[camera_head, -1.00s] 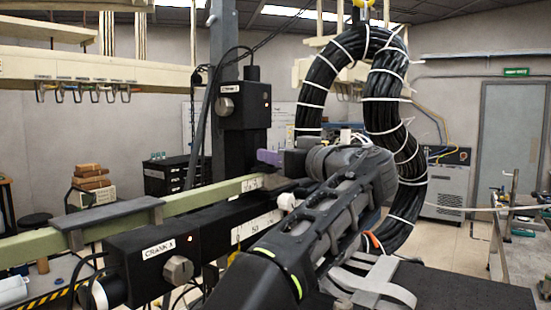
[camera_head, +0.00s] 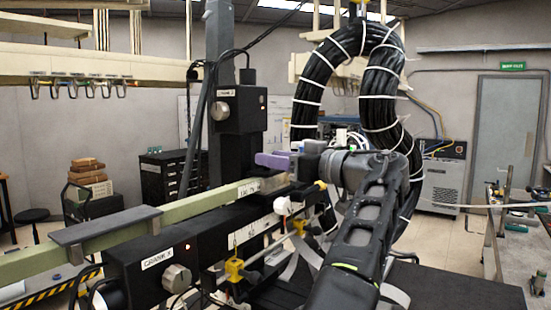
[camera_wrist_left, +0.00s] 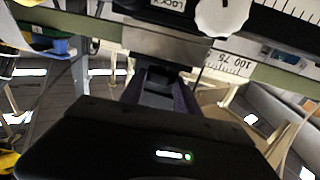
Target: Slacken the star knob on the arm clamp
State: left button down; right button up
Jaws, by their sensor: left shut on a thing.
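The white star knob (camera_head: 283,206) sits on the carriage below the green arm (camera_head: 150,222), left of my left forearm. In the left wrist view the white lobed knob (camera_wrist_left: 222,16) is at the top, beside a LOCK label. A grey metal clamp block (camera_wrist_left: 165,45) sits on the green arm there. My left gripper (camera_head: 272,160), with purple fingers, is above the green arm, apart from the knob. In the left wrist view the gripper (camera_wrist_left: 163,85) is shut on a dark piece; I cannot tell what it is. My right gripper is not in view.
A thick black cable loop (camera_head: 380,95) hangs behind my forearm. The CRANK X box (camera_head: 150,265) with its grey knob is at lower left. Yellow clamp fittings (camera_head: 235,270) stand below the carriage. A dark mast (camera_head: 220,80) rises behind the green arm.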

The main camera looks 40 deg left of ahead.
pick_arm(q)
jog(key=c, duration=0.9)
grip_release()
jog(key=shift+s+d+p, duration=0.2)
jog(key=shift+d+p, duration=0.15)
jog(key=shift+d, duration=1.6)
jog(key=shift+s+d+p, duration=0.15)
jog(key=shift+d+p, duration=0.2)
jog(key=shift+d, duration=1.6)
